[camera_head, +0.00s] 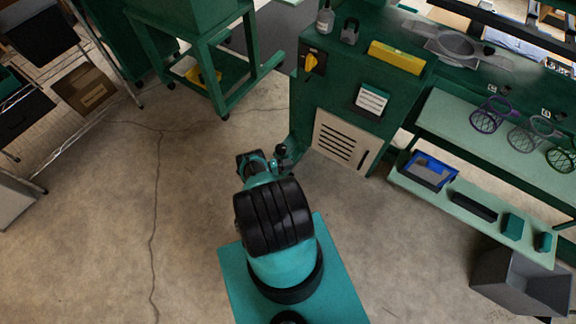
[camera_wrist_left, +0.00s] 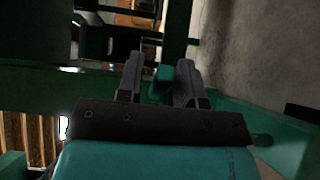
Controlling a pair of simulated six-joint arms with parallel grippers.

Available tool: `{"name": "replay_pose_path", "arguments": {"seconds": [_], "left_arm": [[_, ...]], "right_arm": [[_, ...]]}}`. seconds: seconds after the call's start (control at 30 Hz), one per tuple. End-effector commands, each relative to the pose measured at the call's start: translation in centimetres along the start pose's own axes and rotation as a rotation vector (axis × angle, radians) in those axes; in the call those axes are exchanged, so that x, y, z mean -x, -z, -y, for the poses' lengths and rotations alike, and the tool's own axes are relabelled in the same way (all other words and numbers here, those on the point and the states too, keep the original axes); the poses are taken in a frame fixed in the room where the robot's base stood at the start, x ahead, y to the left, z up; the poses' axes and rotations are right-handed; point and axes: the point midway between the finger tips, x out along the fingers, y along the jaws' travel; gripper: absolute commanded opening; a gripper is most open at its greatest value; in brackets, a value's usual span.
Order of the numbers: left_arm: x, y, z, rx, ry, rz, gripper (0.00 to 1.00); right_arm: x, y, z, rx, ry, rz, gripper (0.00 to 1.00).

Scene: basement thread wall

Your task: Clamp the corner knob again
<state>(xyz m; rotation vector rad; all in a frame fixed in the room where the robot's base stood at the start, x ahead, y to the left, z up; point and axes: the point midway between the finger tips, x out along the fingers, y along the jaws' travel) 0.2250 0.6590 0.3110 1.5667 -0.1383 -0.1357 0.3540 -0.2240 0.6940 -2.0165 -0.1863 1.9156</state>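My left arm reaches up the middle of the head view, and its wrist end (camera_head: 264,163) is beside the lower left corner of the green cabinet (camera_head: 345,85). In the left wrist view my left gripper (camera_wrist_left: 160,70) has its two dark fingers apart. A small green block-like part (camera_wrist_left: 161,86) shows between them, nearer the right finger; I cannot tell whether they touch. I cannot tell whether this part is the corner knob. A small dark fitting (camera_head: 284,152) shows by the cabinet corner in the head view. My right gripper is in neither view.
The cabinet has a yellow switch (camera_head: 310,62) and a vented panel (camera_head: 342,143). A green shelf unit (camera_head: 485,130) holds a blue bin (camera_head: 429,171). A grey bin (camera_head: 520,282) stands lower right. A green frame table (camera_head: 200,60) is at back left. The concrete floor (camera_head: 110,220) is clear.

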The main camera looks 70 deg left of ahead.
Motion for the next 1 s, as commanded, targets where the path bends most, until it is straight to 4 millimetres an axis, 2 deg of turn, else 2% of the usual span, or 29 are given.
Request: {"name": "replay_pose_path", "arguments": {"seconds": [0.43, 0.57, 0.77, 1.0], "left_arm": [[0.7, 0.0, 0.1, 0.001, 0.002, -0.003, 0.4], [2.1, 0.0, 0.1, 0.0, 0.001, -0.004, 0.4], [5.5, -0.1, 0.1, -0.001, 0.002, -0.004, 0.4], [7.2, -0.1, 0.1, 0.0, 0.0, -0.002, 0.4]], "right_arm": [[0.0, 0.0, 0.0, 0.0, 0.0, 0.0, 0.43], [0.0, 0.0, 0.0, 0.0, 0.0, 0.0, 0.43], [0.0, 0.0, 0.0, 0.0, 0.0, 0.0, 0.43], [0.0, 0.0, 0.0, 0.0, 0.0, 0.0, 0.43]]}}
